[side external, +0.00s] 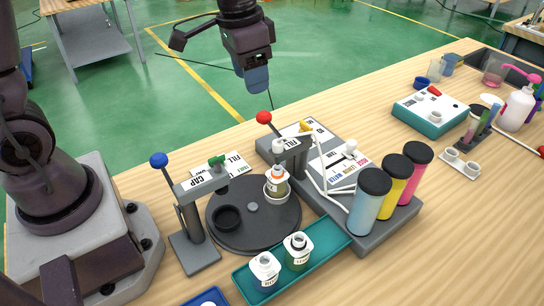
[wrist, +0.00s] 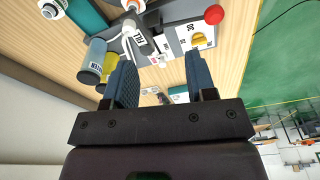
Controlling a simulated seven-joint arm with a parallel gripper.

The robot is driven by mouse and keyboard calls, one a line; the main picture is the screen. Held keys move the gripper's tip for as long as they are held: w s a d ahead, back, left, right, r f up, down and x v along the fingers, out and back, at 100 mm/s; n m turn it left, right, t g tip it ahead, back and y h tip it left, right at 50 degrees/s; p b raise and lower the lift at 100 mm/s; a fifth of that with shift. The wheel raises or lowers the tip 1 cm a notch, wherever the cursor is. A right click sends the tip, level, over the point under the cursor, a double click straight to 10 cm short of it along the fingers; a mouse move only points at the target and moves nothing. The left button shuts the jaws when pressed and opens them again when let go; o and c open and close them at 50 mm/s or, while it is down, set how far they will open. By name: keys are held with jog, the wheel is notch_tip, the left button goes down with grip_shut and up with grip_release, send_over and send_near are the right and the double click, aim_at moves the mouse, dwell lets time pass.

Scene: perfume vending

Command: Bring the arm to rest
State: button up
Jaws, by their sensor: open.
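My gripper (side external: 256,80) hangs in the air above the far edge of the table in the side view, with its fingers pointing down. In the wrist view my gripper (wrist: 160,80) shows two blue fingers spread apart with nothing between them. Below and to the front of it is the filling station (side external: 375,228), a grey base with a red-knobbed lever (side external: 264,118). Neither finger touches anything.
A black turntable (side external: 228,240) holds a small bottle (side external: 277,182). A blue-knobbed capping press (side external: 190,215) stands left of it. A teal tray (side external: 325,249) carries two bottles in front. Blue, yellow and pink cylinders (side external: 417,163) stand right. A teal box (side external: 432,128) sits farther right.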

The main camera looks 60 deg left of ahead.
jog(key=s+r+n+t, duration=0.1)
jog(key=s+r+t, duration=0.1)
jog(key=s+r, duration=0.2)
jog(key=s+a+r+n+t, duration=0.1)
jog(key=s+r, duration=0.3)
jog(key=s, duration=0.7)
jog(key=shift+s+r+t, duration=0.2)
jog(key=shift+r+t, duration=0.05)
jog(key=shift+t, duration=0.35)
